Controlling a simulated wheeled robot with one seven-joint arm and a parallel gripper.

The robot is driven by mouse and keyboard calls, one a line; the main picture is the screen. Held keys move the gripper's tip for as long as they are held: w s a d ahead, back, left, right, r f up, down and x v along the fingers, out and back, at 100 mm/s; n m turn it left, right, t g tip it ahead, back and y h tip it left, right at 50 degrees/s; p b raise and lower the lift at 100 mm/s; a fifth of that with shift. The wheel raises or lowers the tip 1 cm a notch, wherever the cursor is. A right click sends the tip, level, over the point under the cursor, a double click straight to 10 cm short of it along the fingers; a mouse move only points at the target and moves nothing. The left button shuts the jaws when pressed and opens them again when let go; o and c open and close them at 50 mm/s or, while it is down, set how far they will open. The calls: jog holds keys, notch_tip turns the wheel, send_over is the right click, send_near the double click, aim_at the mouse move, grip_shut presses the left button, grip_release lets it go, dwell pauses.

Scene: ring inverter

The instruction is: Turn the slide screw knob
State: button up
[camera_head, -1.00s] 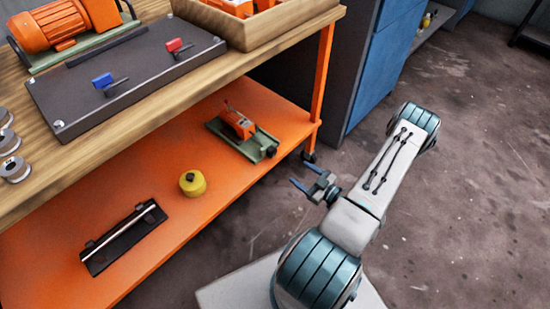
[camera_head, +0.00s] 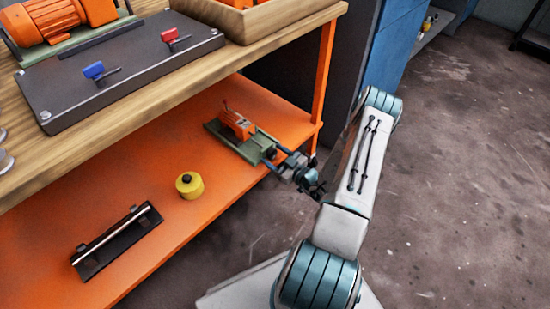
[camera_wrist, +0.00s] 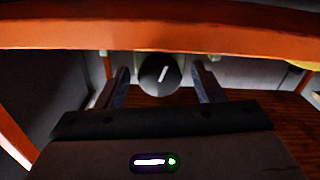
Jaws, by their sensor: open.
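An orange machine on a green slide base (camera_head: 226,139) sits on the lower orange shelf near its right end. In the wrist view, its dark round knob (camera_wrist: 158,80) with a white mark faces me. My gripper (camera_head: 277,158) is at the knob end of the slide in the head view, with its fingers pointing in at the shelf. In the wrist view, my gripper (camera_wrist: 160,70) is open, with one finger on each side of the knob. Gaps show between fingers and knob there. The head view hides most of the knob.
The wooden tabletop (camera_head: 150,109) overhangs the shelf. An orange table leg (camera_head: 324,85) stands just behind my gripper. A yellow cylinder (camera_head: 190,188) and a black rail fixture (camera_head: 118,243) lie farther left on the lower shelf (camera_head: 60,230).

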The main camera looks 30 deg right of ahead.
jog(key=c, duration=1)
jog(key=shift+r+n+p, duration=0.15)
jog(key=shift+n+p, duration=0.6)
jog(key=shift+n, duration=0.05)
jog(key=shift+n+p, duration=0.55)
jog(key=shift+n, duration=0.95)
jog(key=shift+f, duration=0.2)
jog(key=o, duration=1)
